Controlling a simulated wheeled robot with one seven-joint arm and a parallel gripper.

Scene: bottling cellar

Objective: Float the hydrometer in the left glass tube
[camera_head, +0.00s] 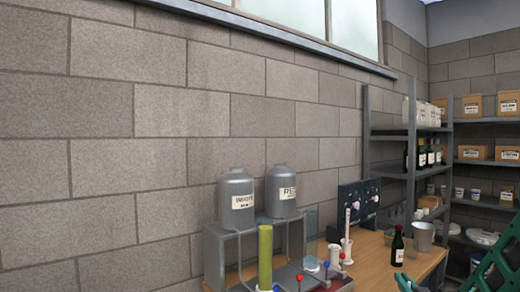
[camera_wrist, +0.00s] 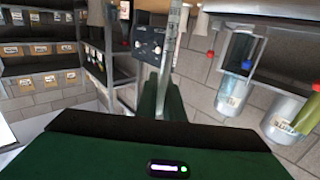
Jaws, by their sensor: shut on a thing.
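A tall yellow-green tube (camera_head: 265,256), which looks like the left glass tube, stands upright at the bench's left front. It also shows at the right edge of the tilted wrist view (camera_wrist: 304,116). My gripper (camera_wrist: 163,104) shows in the wrist view as dark green fingers beyond its wide body. It is shut on a slender grey rod, seemingly the hydrometer (camera_wrist: 174,38), which reaches the top edge of that view. The hydrometer is apart from the tube. Its lower end is hidden.
Two metal vats (camera_head: 237,200) stand on a grey stand behind the tube. A thin white upright piece (camera_head: 347,226), a dark bottle (camera_head: 398,247) and a metal bucket (camera_head: 423,236) stand on the wooden bench (camera_head: 374,258). Small red and blue knobs sit near the tube. Shelves (camera_head: 412,150) stand at right.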

